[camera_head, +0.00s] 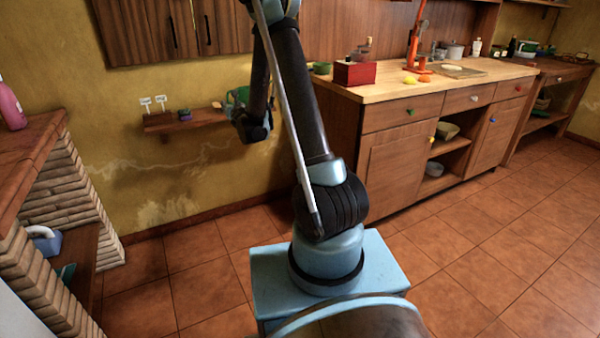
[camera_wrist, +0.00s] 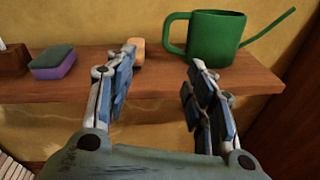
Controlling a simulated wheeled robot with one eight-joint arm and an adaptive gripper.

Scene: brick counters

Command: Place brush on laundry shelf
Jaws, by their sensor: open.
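My gripper (camera_wrist: 160,85) is open and empty in the wrist view, with its fingers pointing at a wooden wall shelf (camera_wrist: 80,90). A small tan, rounded block (camera_wrist: 138,53) lies on that shelf, partly hidden behind the left finger. It may be the brush, but I cannot tell for sure. It also shows small in the head view (camera_head: 217,105). Nothing lies between the fingertips. A lower wooden shelf (camera_head: 84,258) in the brick counter at left may be the laundry shelf; a blue-white container (camera_head: 45,240) stands there.
A green watering can (camera_wrist: 215,40) stands on the wall shelf right of the block. A green-and-purple sponge (camera_wrist: 53,62) and a brown box (camera_wrist: 12,60) are at left. A pink bottle (camera_head: 10,105) stands on the brick counter (camera_head: 45,150). Tiled floor (camera_head: 190,255) is free between the counters.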

